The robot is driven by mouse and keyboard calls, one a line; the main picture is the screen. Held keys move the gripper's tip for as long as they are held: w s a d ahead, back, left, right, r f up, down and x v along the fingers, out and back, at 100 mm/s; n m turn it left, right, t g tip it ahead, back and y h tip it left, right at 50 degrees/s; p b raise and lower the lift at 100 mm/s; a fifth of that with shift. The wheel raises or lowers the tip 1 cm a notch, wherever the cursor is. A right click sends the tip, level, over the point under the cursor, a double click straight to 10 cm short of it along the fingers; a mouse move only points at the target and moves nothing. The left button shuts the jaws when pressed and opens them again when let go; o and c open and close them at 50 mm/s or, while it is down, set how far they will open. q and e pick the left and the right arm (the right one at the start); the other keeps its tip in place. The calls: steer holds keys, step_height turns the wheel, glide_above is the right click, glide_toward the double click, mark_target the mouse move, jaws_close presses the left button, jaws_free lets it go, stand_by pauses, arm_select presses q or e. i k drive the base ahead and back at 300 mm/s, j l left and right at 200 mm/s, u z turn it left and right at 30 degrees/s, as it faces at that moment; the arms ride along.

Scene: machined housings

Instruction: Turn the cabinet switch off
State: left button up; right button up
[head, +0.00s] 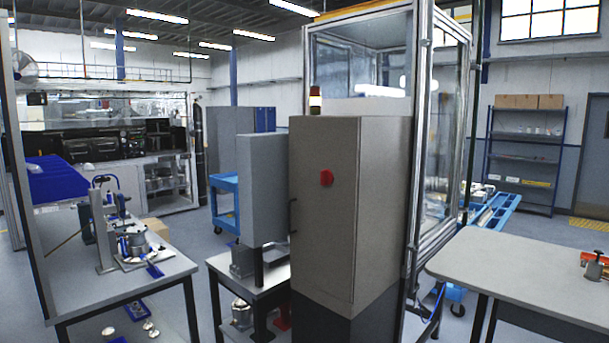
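A tall grey cabinet (322,230) stands in the middle of the head view. A round red switch (326,178) sits on the upper part of its front face. Its on or off position is too small to tell. A dark handle (292,216) is at the left edge of the same face. A small signal light (315,101) with a red top and a lit pale section stands on top of the cabinet. Neither of my grippers shows in this view.
A workbench (165,279) with a fixture and blue parts is at the left. A lower table (222,262) stands beside the cabinet. A glass enclosure (441,150) rises behind it. A light table (530,270) is at the right. Bare floor shows between the benches.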

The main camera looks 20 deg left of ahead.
mark_target(326, 176)
steer(key=i+j, duration=0.1)
steer(key=j, duration=0.2)
steer(key=i+j, duration=0.1)
steer(key=j, duration=0.5)
steer(key=i+j, duration=0.15)
steer(key=j, duration=0.3)
steer(key=i+j+z, duration=0.1)
steer(key=j, duration=0.4)
steer(key=i+j, duration=0.2)
steer(key=j, duration=0.3)
steer(key=i+j+z, duration=0.1)
steer(key=j, duration=0.35)
steer(key=i+j, duration=0.15)
steer(key=j, duration=0.35)
steer(key=i+j+z, duration=0.1)
steer(key=j, duration=0.4)
steer(key=i+j, duration=0.15)
steer(key=j, duration=0.35)
steer(key=i+j, duration=0.1)
steer(key=j, duration=0.4)
steer(key=i+j+z, duration=0.1)
steer(key=i+j, duration=0.05)
steer(key=j, duration=0.05)
